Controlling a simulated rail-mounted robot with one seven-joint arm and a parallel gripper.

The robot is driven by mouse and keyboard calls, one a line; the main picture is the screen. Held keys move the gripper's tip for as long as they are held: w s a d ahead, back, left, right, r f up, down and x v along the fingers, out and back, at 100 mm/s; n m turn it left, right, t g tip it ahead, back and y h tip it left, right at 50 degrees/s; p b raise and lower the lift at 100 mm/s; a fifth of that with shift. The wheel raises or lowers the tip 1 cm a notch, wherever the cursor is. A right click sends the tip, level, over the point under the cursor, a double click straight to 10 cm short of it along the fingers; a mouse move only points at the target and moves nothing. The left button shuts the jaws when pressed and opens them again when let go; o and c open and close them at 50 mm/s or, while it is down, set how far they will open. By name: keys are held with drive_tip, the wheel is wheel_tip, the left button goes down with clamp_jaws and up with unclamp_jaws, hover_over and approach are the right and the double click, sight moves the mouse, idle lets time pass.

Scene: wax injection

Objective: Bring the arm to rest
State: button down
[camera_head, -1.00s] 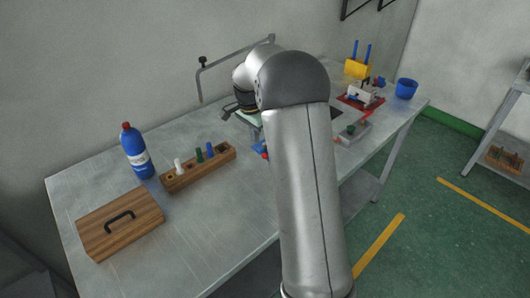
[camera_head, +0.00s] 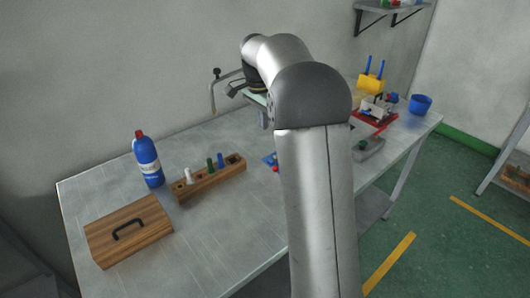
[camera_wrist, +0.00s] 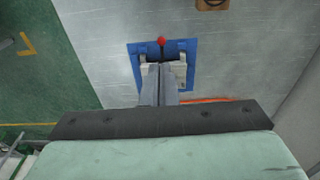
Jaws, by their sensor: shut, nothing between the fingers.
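My arm rises in front of the table in the head view and bends over toward the back wall. My gripper (camera_wrist: 159,84) shows in the wrist view with its two fingers together and nothing between them. It points down above a blue-based fixture (camera_wrist: 136,54) with a red knob (camera_wrist: 161,41) on the table. The fingers hide part of that fixture, and the gap between them and it cannot be told. In the head view my arm hides most of the fixture, with only a blue and red bit (camera_head: 273,162) showing.
The metal table (camera_head: 235,212) holds a wooden box with a handle (camera_head: 130,232), a blue bottle (camera_head: 148,160), a wooden rack with pegs (camera_head: 208,179), a yellow-topped machine (camera_head: 370,86) and a blue cup (camera_head: 420,104). A bent metal bar (camera_head: 212,95) stands at the back.

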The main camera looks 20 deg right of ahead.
drive_tip(key=s+a+f+n, duration=0.1)
drive_tip(key=s+a+n, duration=0.35)
drive_tip(key=s, duration=0.45)
drive_tip(key=s+a+n, duration=0.4)
drive_tip(key=s+a, duration=0.1)
drive_tip(key=s, duration=0.4)
drive_tip(key=s+a+f+n, duration=0.2)
drive_tip(key=s+f+n, duration=0.1)
drive_tip(key=s, duration=0.5)
drive_tip(key=s+a+f+n+y, duration=0.1)
drive_tip(key=s+a+f+n, duration=0.1)
drive_tip(key=s, duration=0.6)
wheel_tip(320, 180, down, 2)
drive_tip(key=shift+a+f+n, duration=0.1)
drive_tip(key=shift+a+n, duration=0.25)
drive_tip(key=shift+n, duration=0.4)
